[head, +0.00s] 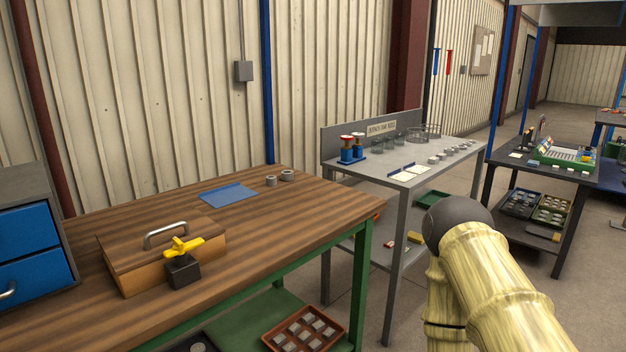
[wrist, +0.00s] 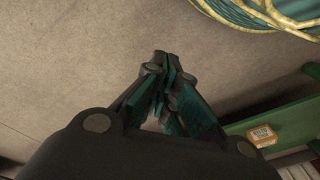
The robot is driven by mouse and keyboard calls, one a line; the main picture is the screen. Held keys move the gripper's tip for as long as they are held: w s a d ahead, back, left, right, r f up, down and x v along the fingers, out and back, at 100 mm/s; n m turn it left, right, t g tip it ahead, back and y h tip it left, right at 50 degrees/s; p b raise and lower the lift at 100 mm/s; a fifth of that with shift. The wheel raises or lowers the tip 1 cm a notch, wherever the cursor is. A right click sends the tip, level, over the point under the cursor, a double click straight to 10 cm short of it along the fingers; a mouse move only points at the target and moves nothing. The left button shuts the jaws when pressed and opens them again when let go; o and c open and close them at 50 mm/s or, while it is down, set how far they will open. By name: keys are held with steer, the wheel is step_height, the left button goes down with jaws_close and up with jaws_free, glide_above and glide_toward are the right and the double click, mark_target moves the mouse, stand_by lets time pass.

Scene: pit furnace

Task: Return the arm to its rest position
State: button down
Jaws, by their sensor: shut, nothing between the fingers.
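My arm (head: 495,275), pale yellow with a dark rounded joint, reaches up from the lower right of the head view and bends in front of the grey table. My gripper is outside the head view. In the wrist view my gripper (wrist: 160,58) is shut, its dark fingertips together with nothing between them. It hangs over bare concrete floor, apart from any object.
A wooden workbench (head: 260,205) stands at the left with a wooden box (head: 120,240) and a yellow-handled black block (head: 183,270). A grey table (head: 440,160) stands behind my arm. In the wrist view a green ledge (wrist: 285,125) carries a small orange-and-white item (wrist: 262,135).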

steer(key=s+d+f+g, duration=0.1)
steer(key=s+d+f, duration=0.1)
steer(key=s+d, duration=0.2)
step_height(320, 180, up, 19)
steer(key=p, duration=1.8)
steer(key=shift+w+a+h+p, duration=0.3)
steer(key=shift+h+p, duration=0.1)
steer(key=c, duration=2.2)
jaws_free()
steer(key=shift+r, duration=0.1)
